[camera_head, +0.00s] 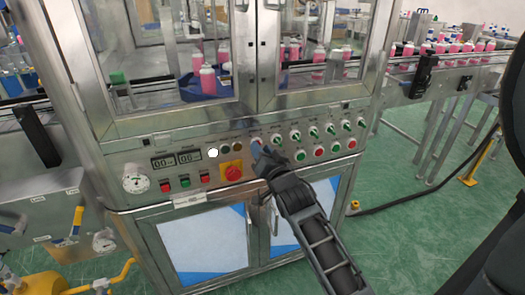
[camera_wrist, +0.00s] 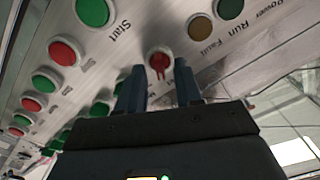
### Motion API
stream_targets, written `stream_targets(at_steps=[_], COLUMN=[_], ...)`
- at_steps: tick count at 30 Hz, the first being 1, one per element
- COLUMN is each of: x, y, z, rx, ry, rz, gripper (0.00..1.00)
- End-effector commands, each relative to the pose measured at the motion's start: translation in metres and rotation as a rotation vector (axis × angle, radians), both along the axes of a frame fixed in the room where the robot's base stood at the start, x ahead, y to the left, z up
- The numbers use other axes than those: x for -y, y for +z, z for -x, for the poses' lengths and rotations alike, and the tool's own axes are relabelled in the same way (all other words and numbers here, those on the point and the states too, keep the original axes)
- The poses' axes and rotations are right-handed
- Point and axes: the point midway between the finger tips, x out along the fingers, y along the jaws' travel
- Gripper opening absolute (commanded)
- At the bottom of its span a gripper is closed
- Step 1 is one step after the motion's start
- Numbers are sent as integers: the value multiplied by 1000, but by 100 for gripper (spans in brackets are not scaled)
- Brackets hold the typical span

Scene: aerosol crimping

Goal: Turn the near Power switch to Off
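A red rotary switch (camera_wrist: 160,62) with a red bar handle on a pale round base sits on the control panel, between the Fault lamp and the Start button. No label of its own is readable. In the wrist view its handle points down toward my gripper (camera_wrist: 160,88). My gripper is open, with one blue finger on each side of the handle's line; I cannot tell whether they touch it. In the head view my gripper (camera_head: 262,152) is at the panel and partly covers this switch (camera_head: 256,141).
A white lamp (camera_head: 213,153) is lit beside darker lamps. A red emergency stop (camera_head: 232,172) on a yellow plate sits just left of my gripper. Green switches (camera_head: 314,131) and red and green buttons (camera_head: 320,151) line the panel to the right. Glass doors (camera_head: 310,50) stand above.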

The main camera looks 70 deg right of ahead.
Motion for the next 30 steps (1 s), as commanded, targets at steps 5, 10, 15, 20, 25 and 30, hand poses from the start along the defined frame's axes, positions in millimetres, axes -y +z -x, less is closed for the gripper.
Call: stream_targets(at_steps=[5, 10, 15, 20, 25, 30], x=[0, 0, 0, 0, 0, 0], y=[0, 0, 0, 0, 0, 0], z=[0, 0, 0, 0, 0, 0], rx=[0, 0, 0, 0, -2, -19], ry=[0, 0, 0, 0, 0, 0], rz=[0, 0, 0, 0, 1, 16], gripper=[35, 19, 3, 0, 0, 0])
